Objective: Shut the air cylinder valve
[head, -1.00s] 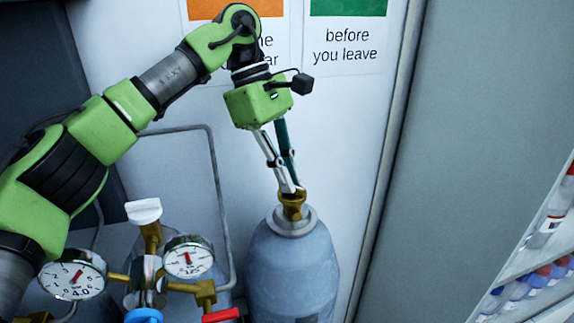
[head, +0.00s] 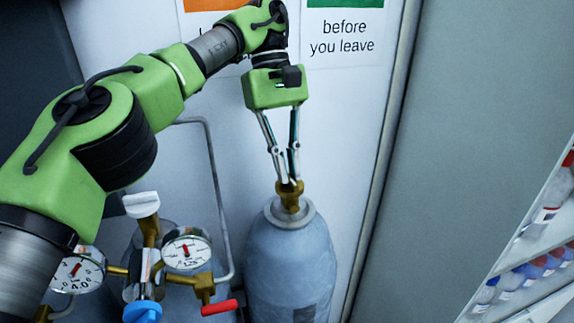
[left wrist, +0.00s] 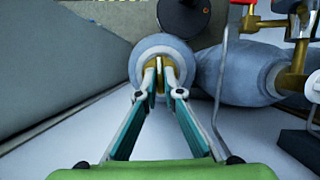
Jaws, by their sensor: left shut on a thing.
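A blue-grey gas cylinder (head: 290,265) stands against the wall, with a brass valve (head: 290,202) on its top. My left gripper (head: 289,184) comes down from above and is shut on the upper part of this valve. In the left wrist view, the fingertips (left wrist: 160,78) close on the brass piece over the round cylinder top (left wrist: 150,45). The fingers hide part of the valve, and I cannot read a label naming the gas. My right gripper is in neither view.
Left of this cylinder, a second one carries a brass regulator with two gauges (head: 187,250), a white knob (head: 141,204), a blue knob (head: 142,311) and a red handle (head: 219,307). A grey pipe (head: 216,180) runs behind. A shelf of bottles (head: 530,265) is at the right.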

